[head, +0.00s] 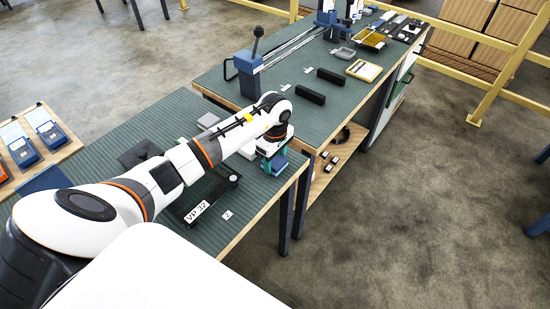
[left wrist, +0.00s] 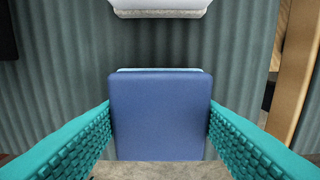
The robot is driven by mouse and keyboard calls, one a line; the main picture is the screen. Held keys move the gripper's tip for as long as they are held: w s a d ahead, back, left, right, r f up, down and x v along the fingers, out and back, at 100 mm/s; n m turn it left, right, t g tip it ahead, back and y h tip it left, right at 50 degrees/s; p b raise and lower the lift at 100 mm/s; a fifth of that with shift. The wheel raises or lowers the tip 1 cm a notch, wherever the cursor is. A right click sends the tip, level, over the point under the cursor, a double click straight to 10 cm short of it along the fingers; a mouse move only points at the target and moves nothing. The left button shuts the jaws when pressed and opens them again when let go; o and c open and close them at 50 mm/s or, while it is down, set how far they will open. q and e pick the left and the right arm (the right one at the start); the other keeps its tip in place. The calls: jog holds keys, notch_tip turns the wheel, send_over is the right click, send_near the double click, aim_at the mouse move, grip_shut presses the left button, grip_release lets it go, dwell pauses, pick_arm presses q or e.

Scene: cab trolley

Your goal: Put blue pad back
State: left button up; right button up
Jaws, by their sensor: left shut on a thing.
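The blue pad (left wrist: 160,115) is between the teal, ridged fingers of my left gripper (left wrist: 160,132) in the left wrist view, with one finger against each side. In the head view the left gripper (head: 272,160) points down over the right end of the near green ribbed bench top. A part of the blue pad (head: 277,167) shows below it. I cannot tell whether the pad touches the bench top. My right gripper is not in view.
A pale grey block (left wrist: 158,8) lies just beyond the pad in the left wrist view. A black frame labelled VP 32 (head: 197,212) lies on the near bench. The far bench holds black bars (head: 310,95) and a yellow-rimmed tray (head: 364,70). A wooden edge (left wrist: 294,70) is close on the right.

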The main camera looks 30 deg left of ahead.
aim_at(275, 160)
pick_arm(q)
jog(key=shift+f, duration=0.2)
jog(key=o, duration=1)
jog(key=shift+r, duration=0.1)
jog(key=shift+c, duration=0.2)
jog(key=shift+r, duration=0.55)
notch_tip(275, 160, up, 11)
jog(key=b, duration=0.2)
